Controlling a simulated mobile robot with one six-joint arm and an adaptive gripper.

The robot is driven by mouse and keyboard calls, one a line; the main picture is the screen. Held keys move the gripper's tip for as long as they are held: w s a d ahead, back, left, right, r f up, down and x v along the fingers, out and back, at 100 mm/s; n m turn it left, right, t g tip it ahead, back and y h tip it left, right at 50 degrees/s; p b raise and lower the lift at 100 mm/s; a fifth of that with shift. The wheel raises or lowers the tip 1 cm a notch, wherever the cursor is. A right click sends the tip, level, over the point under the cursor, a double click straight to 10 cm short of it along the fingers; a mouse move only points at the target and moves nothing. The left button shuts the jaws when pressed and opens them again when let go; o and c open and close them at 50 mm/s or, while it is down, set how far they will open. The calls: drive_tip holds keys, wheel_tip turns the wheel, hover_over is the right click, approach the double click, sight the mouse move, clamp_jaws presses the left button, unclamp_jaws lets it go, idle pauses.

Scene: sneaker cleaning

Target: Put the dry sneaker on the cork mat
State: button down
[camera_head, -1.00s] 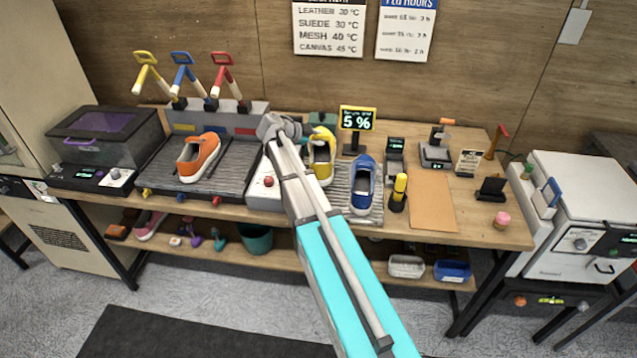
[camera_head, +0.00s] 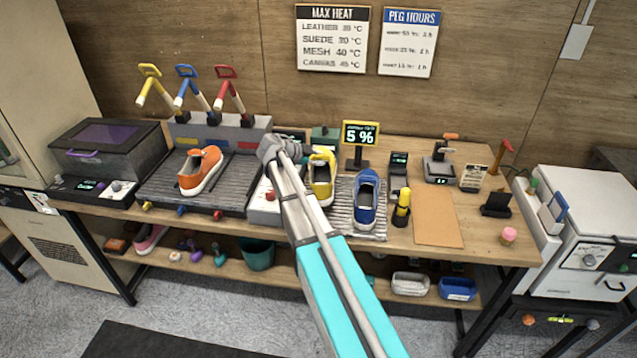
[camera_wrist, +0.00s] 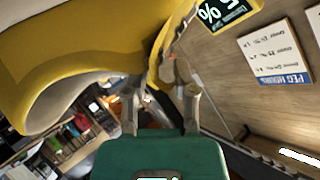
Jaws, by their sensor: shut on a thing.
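The yellow sneaker (camera_head: 323,180) is held by its far end, left of the blue sneaker, near the left edge of a grey ribbed pad. I cannot tell whether its sole touches anything. My gripper (camera_head: 323,146), with a green body, is at that far end, partly hidden by my arm. In the wrist view, my gripper (camera_wrist: 162,82) is shut on the yellow sneaker's edge, and the yellow sneaker (camera_wrist: 75,50) fills the upper left. The cork mat (camera_head: 437,218) is a bare tan rectangle lying flat on the bench, to the right.
A blue sneaker (camera_head: 367,203) on the ribbed pad (camera_head: 343,215) and a yellow-black bottle (camera_head: 401,208) stand between the held sneaker and the mat. A display (camera_head: 360,134) reads 5 %. An orange sneaker (camera_head: 200,170) is on the left rack. A pink item (camera_head: 508,235) is right of the mat.

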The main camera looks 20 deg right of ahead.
sight(318, 178)
drive_tip(key=shift+f+b, duration=1.05)
drive_tip(key=shift+f, duration=0.35)
drive_tip(key=shift+f, duration=0.1)
wheel_tip(318, 178, down, 4)
drive_tip(key=b, duration=0.4)
drive_tip(key=shift+f+b, duration=0.2)
drive_tip(key=shift+b, duration=0.1)
drive_tip(key=shift+c, duration=2)
unclamp_jaws()
drive_tip(key=shift+f, duration=0.2)
drive_tip(key=p+v, duration=0.7)
drive_tip(key=v, duration=0.7)
drive_tip(key=shift+s+d+r, duration=0.2)
